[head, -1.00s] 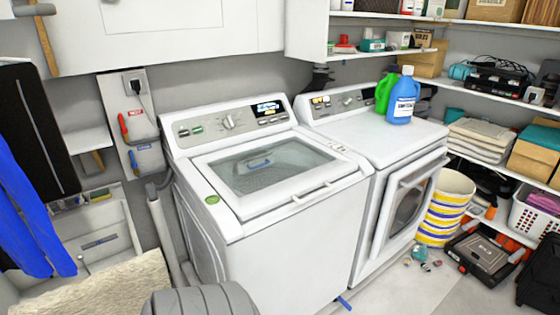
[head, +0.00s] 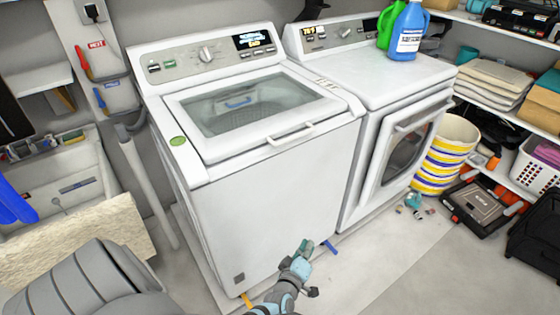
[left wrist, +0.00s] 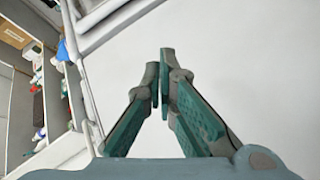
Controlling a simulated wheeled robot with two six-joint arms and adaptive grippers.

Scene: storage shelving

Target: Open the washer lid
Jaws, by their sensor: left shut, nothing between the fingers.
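The white top-load washer (head: 275,185) stands left of centre in the head view. Its lid (head: 185,110), with a glass window (head: 262,103), is down and closed. A white handle (head: 290,134) runs along the lid's front edge. My left gripper (head: 304,247), teal and grey, is low in front of the washer's front panel, well below the lid handle. In the left wrist view its two fingers (left wrist: 159,82) meet at the tips, with nothing between them. A plain pale surface fills most of that view behind them. My right gripper is not in view.
A white dryer (head: 400,85) stands right of the washer, with a blue bottle (head: 408,32) and a green bottle (head: 387,24) on top. A striped bucket (head: 443,155) and a black toolbox (head: 480,202) sit at right. A sink (head: 60,180) is at left.

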